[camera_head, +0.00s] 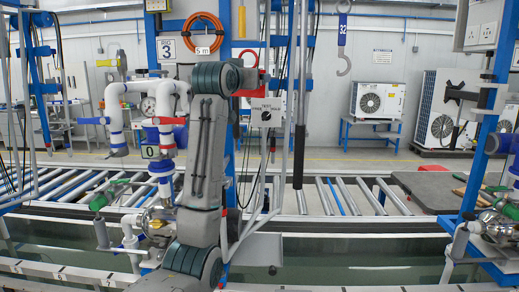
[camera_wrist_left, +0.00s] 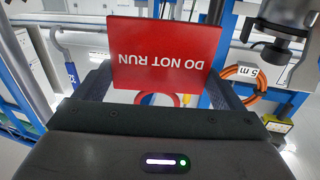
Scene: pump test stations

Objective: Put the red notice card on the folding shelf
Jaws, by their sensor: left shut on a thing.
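The red notice card (camera_wrist_left: 165,35) fills the upper middle of the left wrist view, its white words "DO NOT RUN" upside down. My left gripper (camera_wrist_left: 162,76) is shut on it, a dark finger at each side. In the head view a red patch (camera_head: 250,91) at the end of my left arm looks like the card; the arm mostly hides the gripper there. A small grey panel (camera_head: 262,249) on a bracket at lower middle may be the folding shelf; I cannot tell for sure. My right gripper is not in view.
White pipework with a gauge (camera_head: 148,106) stands left of my arm. A control box (camera_head: 266,113) and hanging grey rods are close to its right. A roller conveyor (camera_head: 345,196) runs behind, with a dark grey board (camera_head: 428,192) at right. An orange hose coil (camera_head: 203,33) hangs above.

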